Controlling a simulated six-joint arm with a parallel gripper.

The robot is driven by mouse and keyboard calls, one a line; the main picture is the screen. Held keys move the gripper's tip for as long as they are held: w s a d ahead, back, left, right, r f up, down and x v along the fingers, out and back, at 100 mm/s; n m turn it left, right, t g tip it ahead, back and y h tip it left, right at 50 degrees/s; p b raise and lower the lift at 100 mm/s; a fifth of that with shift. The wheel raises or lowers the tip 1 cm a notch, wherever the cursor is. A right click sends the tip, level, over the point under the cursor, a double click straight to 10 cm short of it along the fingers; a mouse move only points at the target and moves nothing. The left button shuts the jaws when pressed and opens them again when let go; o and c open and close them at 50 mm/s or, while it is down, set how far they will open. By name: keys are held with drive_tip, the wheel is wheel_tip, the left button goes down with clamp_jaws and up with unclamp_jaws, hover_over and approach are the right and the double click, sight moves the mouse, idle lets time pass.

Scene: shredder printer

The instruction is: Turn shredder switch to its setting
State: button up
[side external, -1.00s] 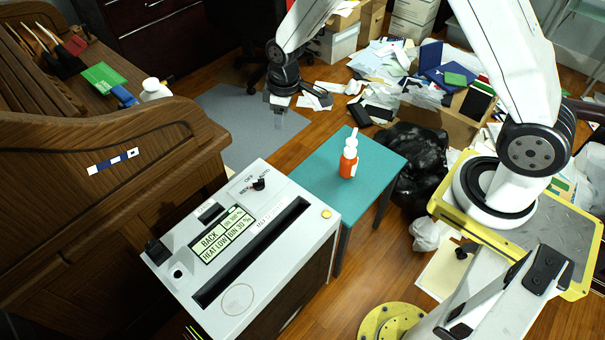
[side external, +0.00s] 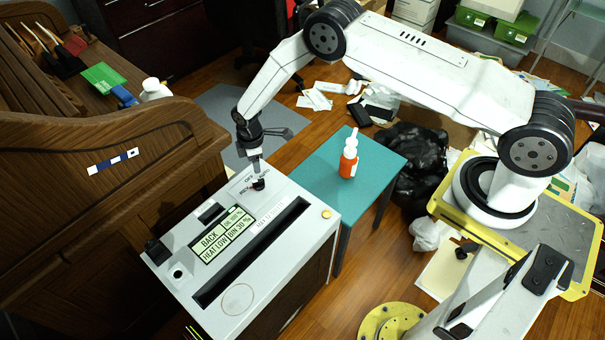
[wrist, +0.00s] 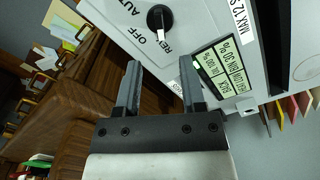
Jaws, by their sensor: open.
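The shredder (side external: 305,237) is a white-topped cabinet with a long dark slot and a lit display (side external: 222,235). Its switch (wrist: 160,18) is a black round knob with a white pointer mark, among the labels OFF, AUTO and REV. The pointer mark faces toward the REV side. In the side view the switch (side external: 258,184) lies just below my gripper (side external: 256,172). In the wrist view my gripper (wrist: 160,88) is open and empty, its two fingers pointing toward the panel. The knob is ahead of the fingertips, with a visible gap; contact is not seen.
A teal table (side external: 315,190) with an orange-and-white bottle (side external: 348,160) stands beside the shredder. A wooden desk (side external: 90,180) is on the left. A black bag (side external: 415,165) and scattered papers lie on the floor behind.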

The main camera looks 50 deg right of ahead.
sight(258, 181)
drive_tip(key=shift+f, duration=0.2)
drive_tip(key=shift+f, duration=3.75)
clamp_jaws()
